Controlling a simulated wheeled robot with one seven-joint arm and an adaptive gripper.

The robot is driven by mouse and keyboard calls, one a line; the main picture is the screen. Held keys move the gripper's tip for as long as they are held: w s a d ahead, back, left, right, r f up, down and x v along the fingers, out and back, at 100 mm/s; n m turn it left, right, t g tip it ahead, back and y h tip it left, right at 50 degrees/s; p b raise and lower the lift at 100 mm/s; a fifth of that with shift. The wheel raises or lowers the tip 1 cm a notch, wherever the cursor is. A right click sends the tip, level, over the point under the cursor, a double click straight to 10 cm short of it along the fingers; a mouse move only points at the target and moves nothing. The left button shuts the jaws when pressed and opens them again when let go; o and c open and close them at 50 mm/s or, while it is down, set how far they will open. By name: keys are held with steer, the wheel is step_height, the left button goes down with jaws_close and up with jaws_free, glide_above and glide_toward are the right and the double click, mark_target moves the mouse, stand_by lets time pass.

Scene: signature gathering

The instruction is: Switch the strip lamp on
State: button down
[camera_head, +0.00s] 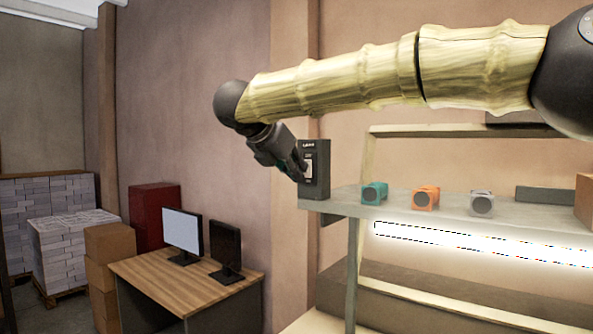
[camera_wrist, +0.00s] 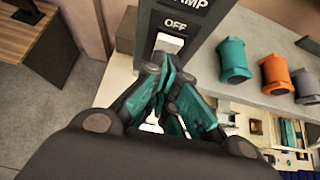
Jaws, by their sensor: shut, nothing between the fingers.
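The dark switch box (camera_head: 321,170) stands upright at the left end of the grey shelf. In the wrist view the box (camera_wrist: 205,22) shows lettering ending in "AMP" and the word "OFF" above a pale rocker switch (camera_wrist: 168,43). My gripper (camera_head: 301,172) is shut and empty, with its fingertips (camera_wrist: 163,75) at the lower part of the rocker; they look touching or very close. The fingers hide the rocker's lower part. The strip lamp (camera_head: 480,243) under the shelf glows bright white.
Teal (camera_head: 374,193), orange (camera_head: 425,198) and grey (camera_head: 482,203) small devices stand on the shelf (camera_head: 345,207) right of the box. A wooden desk (camera_head: 190,284) with two monitors stands at the left. My arm spans above the shelf.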

steer(key=s+a+r+b, duration=0.3)
steer(key=s+a+b, duration=0.4)
steer(key=s, duration=0.4)
steer(key=shift+a+r, duration=0.15)
steer(key=shift+a, duration=0.25)
